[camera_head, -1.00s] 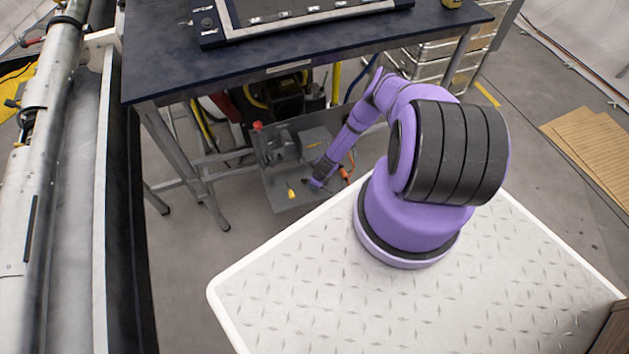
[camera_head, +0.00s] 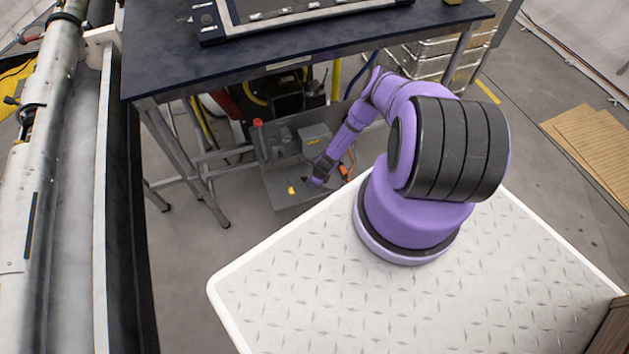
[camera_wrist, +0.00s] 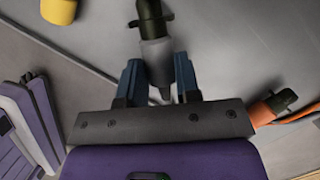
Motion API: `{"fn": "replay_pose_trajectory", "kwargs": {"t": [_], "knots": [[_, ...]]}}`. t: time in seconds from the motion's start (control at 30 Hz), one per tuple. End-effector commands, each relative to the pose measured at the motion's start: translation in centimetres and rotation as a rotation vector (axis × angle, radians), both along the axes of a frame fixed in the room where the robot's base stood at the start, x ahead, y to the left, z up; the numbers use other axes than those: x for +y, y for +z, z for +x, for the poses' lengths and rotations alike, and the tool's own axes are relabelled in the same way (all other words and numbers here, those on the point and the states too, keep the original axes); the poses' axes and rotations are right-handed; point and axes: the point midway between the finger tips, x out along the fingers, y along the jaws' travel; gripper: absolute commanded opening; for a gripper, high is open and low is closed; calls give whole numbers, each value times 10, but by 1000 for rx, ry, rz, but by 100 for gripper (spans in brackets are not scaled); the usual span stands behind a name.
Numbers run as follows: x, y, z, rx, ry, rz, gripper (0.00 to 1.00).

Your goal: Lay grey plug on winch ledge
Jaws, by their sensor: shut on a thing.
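The grey plug (camera_wrist: 156,54), with a dark green-black end, sits between the two blue fingers of my gripper (camera_wrist: 157,76) in the wrist view. The fingers are shut on its grey body. In the head view my gripper (camera_head: 316,182) is low over the grey winch ledge (camera_head: 295,201), under the table's front edge; the plug is too small to make out there. A grey surface lies behind the plug in the wrist view; I cannot tell whether the plug touches it.
A yellow plug (camera_head: 291,190) lies left of my gripper, also in the wrist view (camera_wrist: 58,10). An orange plug (camera_wrist: 272,106) with a cable is close on the right. Grey housings and a red knob (camera_head: 257,124) stand behind. The dark table (camera_head: 290,45) overhangs; its leg (camera_head: 190,165) is left.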

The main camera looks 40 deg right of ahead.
Motion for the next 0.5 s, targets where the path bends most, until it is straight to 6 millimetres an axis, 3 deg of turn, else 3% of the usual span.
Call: {"fn": "replay_pose_trajectory", "kwargs": {"t": [0.5], "knots": [[0, -6, 0, 0, -1, 0, 2]]}}
